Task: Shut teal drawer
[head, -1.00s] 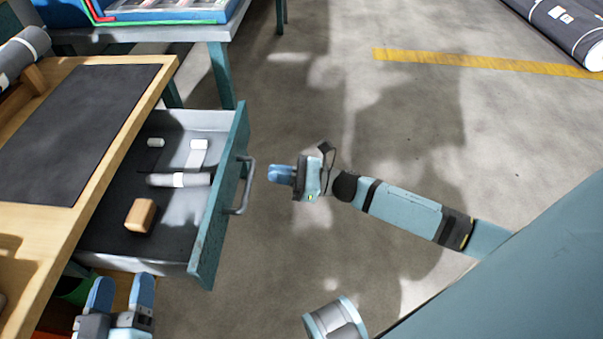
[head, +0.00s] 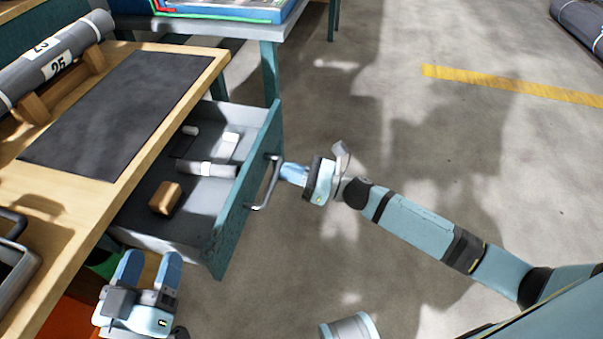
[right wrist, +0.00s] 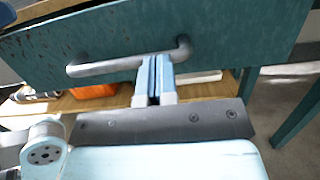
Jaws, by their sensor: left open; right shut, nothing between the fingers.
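The teal drawer (head: 240,197) stands open, pulled out from under the wooden workbench. Its front panel and grey bar handle (head: 267,184) also show in the right wrist view, as the teal drawer front (right wrist: 150,40) and handle (right wrist: 110,66). My right gripper (head: 285,173) is shut and empty, with blue fingertips at or very near the handle. I cannot tell whether they touch it. My left gripper (head: 148,262) is open and empty, below the near corner of the drawer in the head view.
Inside the drawer lie a brown block (head: 165,198), a grey roll (head: 206,169) and small white items. The workbench (head: 60,205) carries a dark mat (head: 125,110) and a large grey roll (head: 55,62). A teal-legged table (head: 270,72) stands behind.

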